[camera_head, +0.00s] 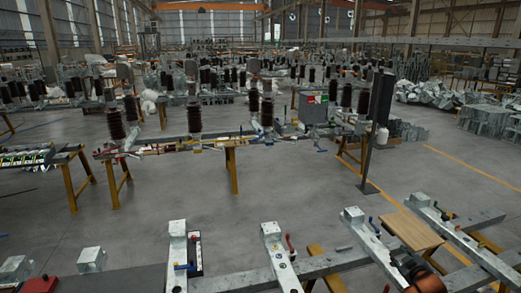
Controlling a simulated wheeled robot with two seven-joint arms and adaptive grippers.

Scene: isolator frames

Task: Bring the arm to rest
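A dark shape at the bottom right edge, beside a brown ribbed part, appears to be my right gripper (424,281). It is small and cut off by the frame edge, so I cannot tell whether its fingers are open or shut, or whether they touch the brown part (405,268). My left gripper and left arm are not in view. The near isolator frame (335,262) is a grey galvanised beam with several crosswise channels. It runs across the lower right of the view.
A wooden board (412,229) lies on the near frame at right. A red box (41,284) sits at bottom left. A black post (377,125) stands on the floor beyond. Brown insulators (194,117) rise from a farther frame. The grey floor (290,195) between frames is clear.

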